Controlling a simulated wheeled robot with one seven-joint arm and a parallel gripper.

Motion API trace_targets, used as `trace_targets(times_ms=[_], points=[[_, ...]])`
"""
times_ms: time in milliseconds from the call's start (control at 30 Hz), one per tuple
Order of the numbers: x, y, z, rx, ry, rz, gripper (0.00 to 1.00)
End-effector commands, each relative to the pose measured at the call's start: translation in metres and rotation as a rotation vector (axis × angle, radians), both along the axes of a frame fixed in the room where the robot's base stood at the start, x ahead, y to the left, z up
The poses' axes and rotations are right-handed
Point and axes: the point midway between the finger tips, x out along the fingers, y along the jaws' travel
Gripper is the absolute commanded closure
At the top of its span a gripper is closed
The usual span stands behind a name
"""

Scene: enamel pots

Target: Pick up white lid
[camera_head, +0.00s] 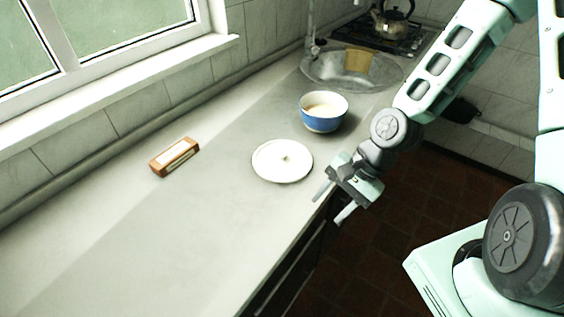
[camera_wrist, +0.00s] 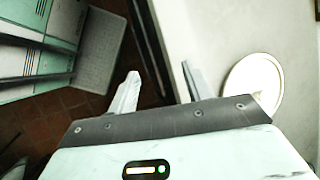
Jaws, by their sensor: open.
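The white lid (camera_head: 270,163) is a round disc with a small knob at its centre, lying flat on the grey counter. It also shows in the wrist view (camera_wrist: 262,82), at the right, partly hidden behind my gripper's body. My gripper (camera_head: 331,208) is open and empty, to the right of the lid and apart from it, around the counter's front edge. In the wrist view its two fingers (camera_wrist: 158,88) stand apart with nothing between them.
A blue and white bowl (camera_head: 323,122) stands just behind the lid. A wooden-framed block (camera_head: 174,157) lies to the left. A sink (camera_head: 340,72) and a kettle (camera_head: 391,22) are farther back. The counter (camera_head: 150,240) is clear at front left.

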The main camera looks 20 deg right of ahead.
Motion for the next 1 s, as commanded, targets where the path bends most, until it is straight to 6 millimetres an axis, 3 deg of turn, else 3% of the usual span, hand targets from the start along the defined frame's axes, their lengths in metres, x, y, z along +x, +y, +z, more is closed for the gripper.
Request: trace_targets(times_ms=[167,300,433,667,1000], points=[[0.030,-0.013,-0.013,0.284,0.086,-0.508,0.50],[0.061,-0.031,-0.005,0.520,0.127,-0.855,0.50],[0.082,-0.052,0.006,0.700,0.150,-1.080,0.50],[0.099,-0.070,0.013,0.834,0.161,-1.228,0.50],[0.125,-0.048,-0.006,0.833,0.161,-1.224,0.50]])
